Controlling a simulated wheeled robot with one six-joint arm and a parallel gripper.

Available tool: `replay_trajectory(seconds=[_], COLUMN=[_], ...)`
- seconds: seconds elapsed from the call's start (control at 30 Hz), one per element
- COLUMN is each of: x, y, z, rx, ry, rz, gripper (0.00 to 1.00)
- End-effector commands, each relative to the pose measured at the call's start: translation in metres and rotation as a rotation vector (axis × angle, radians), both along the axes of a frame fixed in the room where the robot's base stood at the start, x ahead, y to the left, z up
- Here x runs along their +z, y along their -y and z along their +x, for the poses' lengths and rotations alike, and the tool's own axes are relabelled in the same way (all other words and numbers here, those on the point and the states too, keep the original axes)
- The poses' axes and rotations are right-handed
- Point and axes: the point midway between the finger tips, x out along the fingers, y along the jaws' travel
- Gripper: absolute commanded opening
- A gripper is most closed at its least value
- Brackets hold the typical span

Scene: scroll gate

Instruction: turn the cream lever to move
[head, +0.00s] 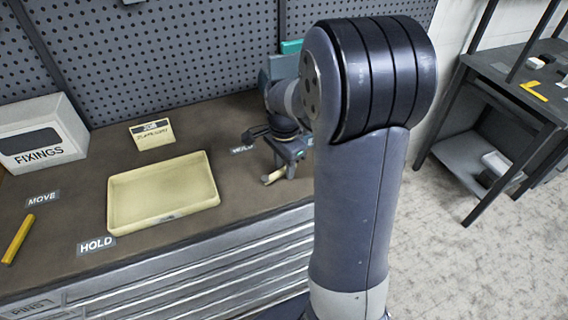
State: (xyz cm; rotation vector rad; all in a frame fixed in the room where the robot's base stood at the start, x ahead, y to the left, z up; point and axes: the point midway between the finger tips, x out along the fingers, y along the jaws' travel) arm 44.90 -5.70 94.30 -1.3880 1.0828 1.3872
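A small cream piece (273,177), which looks like the end of the cream lever, shows near the bench's front edge. My gripper (287,170) points down right beside it, its fingers at or touching the piece. The rest of the lever and its mount are hidden behind my gripper and arm. The gap between my fingers is too small and covered to tell whether they are closed on it. A small label (243,150) left of my gripper is partly covered and hard to read. A MOVE label (42,198) and a HOLD label (96,245) lie farther left.
A cream tray (115,205) lies mid-bench, with a small written card (152,133) behind it. A yellow bar (18,240) lies at the left, below a FIXINGS box (40,135). A teal object (291,46) stands behind my arm. A dark side table (505,75) stands right.

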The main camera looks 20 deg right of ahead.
Motion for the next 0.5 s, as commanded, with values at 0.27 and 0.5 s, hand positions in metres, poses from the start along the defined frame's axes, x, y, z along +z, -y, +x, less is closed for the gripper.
replay_trajectory(seconds=[0.27, 0.5], x=[0.001, 0.034], y=[0.000, 0.000], z=[0.000, 0.001], rx=[0.001, 0.001], ry=[0.000, 0.005], rz=[0.000, -0.001], gripper=[0.36, 0.36])
